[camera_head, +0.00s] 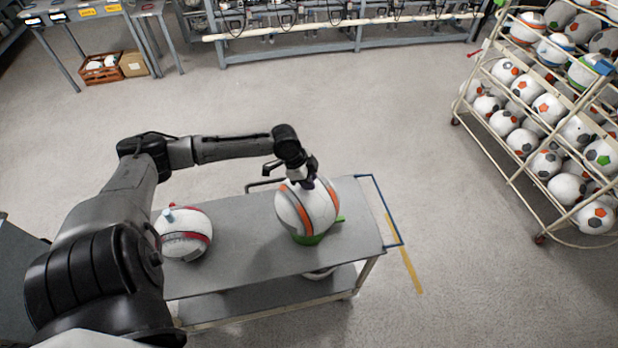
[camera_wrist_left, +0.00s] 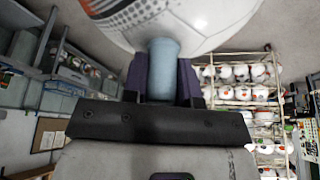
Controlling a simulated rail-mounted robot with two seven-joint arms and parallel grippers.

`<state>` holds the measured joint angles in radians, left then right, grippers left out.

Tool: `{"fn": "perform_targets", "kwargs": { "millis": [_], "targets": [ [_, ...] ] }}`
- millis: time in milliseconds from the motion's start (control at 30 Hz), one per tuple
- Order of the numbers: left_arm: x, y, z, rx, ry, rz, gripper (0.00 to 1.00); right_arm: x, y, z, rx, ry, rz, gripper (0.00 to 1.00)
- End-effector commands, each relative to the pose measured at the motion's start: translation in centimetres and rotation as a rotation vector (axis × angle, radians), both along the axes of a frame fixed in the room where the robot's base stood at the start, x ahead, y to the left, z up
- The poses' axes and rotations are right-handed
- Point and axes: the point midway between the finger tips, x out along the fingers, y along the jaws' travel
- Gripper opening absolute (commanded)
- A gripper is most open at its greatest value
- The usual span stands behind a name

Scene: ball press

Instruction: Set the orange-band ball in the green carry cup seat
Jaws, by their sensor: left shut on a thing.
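The orange-band ball (camera_head: 305,209) is white with orange and grey bands and is over the green carry cup seat (camera_head: 312,240) on the cart top. Green shows under its lower edge and at its right; I cannot tell whether the ball bears fully on the seat. My left gripper (camera_head: 311,181) is above the ball. In the left wrist view its fingers (camera_wrist_left: 162,80) are shut on the ball's pale blue stub (camera_wrist_left: 163,68), with the white ball surface above it. The ball hides most of the seat. My right gripper is not in view.
A red-band ball (camera_head: 184,234) with a blue stub stands on the left of the grey cart (camera_head: 248,262). A rack of balls (camera_head: 500,75) stands at the right. Benches line the back, with an orange crate (camera_head: 103,70). The floor between is clear.

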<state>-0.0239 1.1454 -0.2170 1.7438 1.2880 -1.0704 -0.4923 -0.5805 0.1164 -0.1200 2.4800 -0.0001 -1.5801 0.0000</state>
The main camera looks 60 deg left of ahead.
Motion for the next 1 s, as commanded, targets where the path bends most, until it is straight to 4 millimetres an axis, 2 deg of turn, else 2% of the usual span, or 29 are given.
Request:
{"fn": "perform_targets", "kwargs": {
  "millis": [33,300,600,767,1000],
  "targets": [
    [0.0,0.0,0.0,0.000,0.000,0.000,0.28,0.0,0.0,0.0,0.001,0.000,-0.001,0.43],
    [0.0,0.0,0.0,0.000,0.000,0.000,0.52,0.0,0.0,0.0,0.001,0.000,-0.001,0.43],
    [0.0,0.0,0.3,0.001,-0.001,-0.001,0.52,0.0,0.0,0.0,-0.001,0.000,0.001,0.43],
    [-0.4,0.5,2.1,0.004,0.001,-0.001,0.52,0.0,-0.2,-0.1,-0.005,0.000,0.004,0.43],
    [-1.8,1.5,6.2,0.005,0.003,-0.002,0.52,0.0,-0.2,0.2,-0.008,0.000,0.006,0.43]
  ]
}}
